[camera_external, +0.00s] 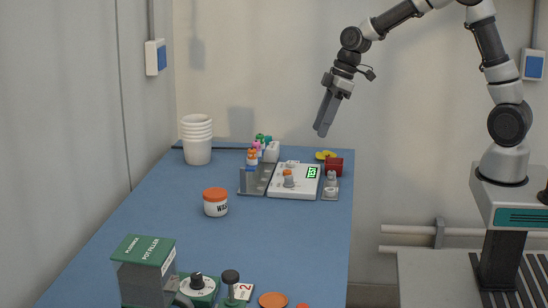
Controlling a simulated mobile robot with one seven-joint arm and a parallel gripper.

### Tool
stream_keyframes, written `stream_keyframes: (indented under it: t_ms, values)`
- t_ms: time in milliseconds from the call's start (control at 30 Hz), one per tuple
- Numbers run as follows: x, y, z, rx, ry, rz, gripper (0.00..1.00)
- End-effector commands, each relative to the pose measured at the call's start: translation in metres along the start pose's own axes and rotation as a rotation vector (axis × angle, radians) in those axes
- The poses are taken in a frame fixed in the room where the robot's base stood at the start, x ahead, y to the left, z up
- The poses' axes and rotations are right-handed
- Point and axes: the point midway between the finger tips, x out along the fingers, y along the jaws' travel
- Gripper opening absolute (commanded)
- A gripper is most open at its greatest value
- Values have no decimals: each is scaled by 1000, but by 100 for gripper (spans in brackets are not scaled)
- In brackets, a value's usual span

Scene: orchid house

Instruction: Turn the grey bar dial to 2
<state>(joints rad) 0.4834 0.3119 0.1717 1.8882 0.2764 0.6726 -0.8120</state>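A white panel (308,192) with a lit green display (312,171) lies toward the far end of the blue table. A small knob (288,179), grey with orange, stands on this panel. A second small grey knob (331,181) stands on a grey plate just right of the panel. Which of them is the grey bar dial, and any dial numbers or pointer setting, are too small to tell. My gripper (321,130) hangs in the air, above and behind the panel in the picture, apart from everything. Its fingers look like one dark grey shape, so their opening cannot be told.
White stacked cups (197,141) stand at the far left. An orange-lidded jar (216,202) stands mid-table. A green pot filler box (145,270) and a dark knob (196,281) are at the front. The middle right tabletop is clear.

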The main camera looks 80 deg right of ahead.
Motion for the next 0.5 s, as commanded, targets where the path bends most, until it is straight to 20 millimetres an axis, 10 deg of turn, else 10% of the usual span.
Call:
stream_keyframes:
  t_ms: [133, 500]
  values:
    - [10, 45, -7, 13, 23, 46, 39]
    - [63, 51, -8, 14, 23, 49, 39]
